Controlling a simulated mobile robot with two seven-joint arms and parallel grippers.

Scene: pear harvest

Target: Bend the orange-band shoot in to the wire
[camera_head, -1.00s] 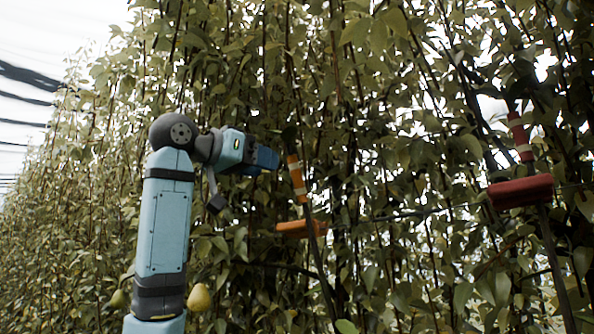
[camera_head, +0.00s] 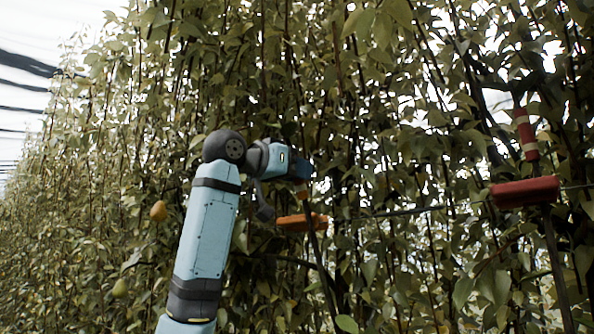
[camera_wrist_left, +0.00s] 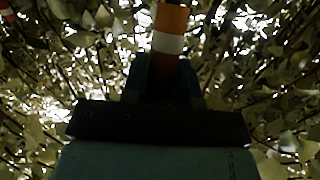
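My left gripper (camera_head: 303,174) is at the orange-band shoot and hides most of its band in the head view; a small bit of band (camera_head: 304,195) shows just below. In the left wrist view the orange and white band (camera_wrist_left: 169,42) stands between the two fingers (camera_wrist_left: 168,80). I cannot tell whether the fingers press on it. The shoot's dark stem (camera_head: 320,262) runs on down below. An orange block (camera_head: 296,222) sits just under the gripper, level with the thin dark wire (camera_head: 415,211). My right gripper is not in view.
A red block (camera_head: 524,192) and a red-banded shoot (camera_head: 525,135) stand at the right. Dense leaves and stems surround the arm. Pears (camera_head: 158,211) hang at the left. Open sky shows at the upper left.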

